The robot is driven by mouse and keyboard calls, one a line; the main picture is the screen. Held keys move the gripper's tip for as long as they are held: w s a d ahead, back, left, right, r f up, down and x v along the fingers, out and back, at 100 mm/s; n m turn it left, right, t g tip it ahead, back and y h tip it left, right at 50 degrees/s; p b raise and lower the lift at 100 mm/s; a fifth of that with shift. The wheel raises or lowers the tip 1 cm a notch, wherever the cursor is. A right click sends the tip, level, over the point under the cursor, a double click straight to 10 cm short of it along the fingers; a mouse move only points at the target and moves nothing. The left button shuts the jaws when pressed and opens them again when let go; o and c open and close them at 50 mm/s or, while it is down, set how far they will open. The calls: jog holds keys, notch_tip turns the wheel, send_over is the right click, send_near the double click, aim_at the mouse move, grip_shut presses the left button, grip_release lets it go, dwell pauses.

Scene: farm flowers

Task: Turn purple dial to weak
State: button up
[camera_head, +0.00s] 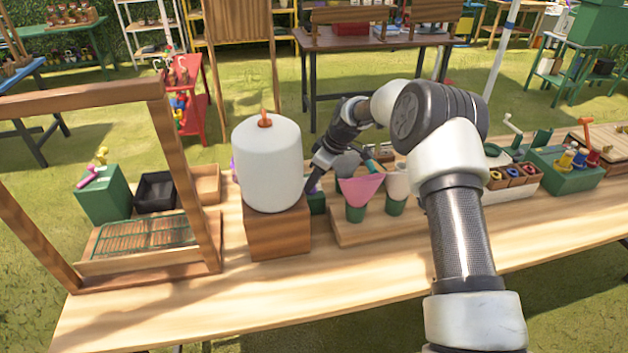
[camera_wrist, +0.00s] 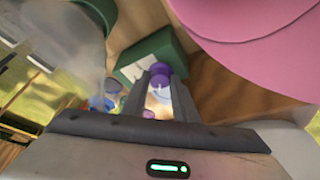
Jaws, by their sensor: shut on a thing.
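The purple dial (camera_wrist: 160,69) shows in the wrist view, on a green box (camera_wrist: 182,50) with a pale face. My gripper (camera_wrist: 161,84) has its two dark fingers on either side of the dial, shut on it. In the head view, my gripper (camera_head: 309,188) reaches down just right of the large white tank. Part of the green box (camera_head: 317,204) shows there, but the dial is hidden. I cannot read any weak mark or the dial's setting.
The white tank (camera_head: 268,165) stands on a wooden block (camera_head: 277,232) close to the left of my gripper. A pink funnel (camera_head: 361,189) sits over a green pot close to the right. A wooden frame (camera_head: 165,180) stands at left. The table's front strip is clear.

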jog(key=shift+s+f+m+t+b, duration=0.1)
jog(key=shift+f+m+t+b, duration=0.15)
jog(key=shift+m+b, duration=0.6)
jog(key=shift+s+a+r+m+t+h+b, duration=0.15)
jog(key=shift+m+t+h, duration=0.1)
jog(key=shift+m, duration=0.45)
jog(key=shift+w+d+r+m+t+h+b, duration=0.1)
jog(key=shift+m+t+h+b, duration=0.1)
jog(key=shift+m, duration=0.45)
jog(key=o, duration=1.1)
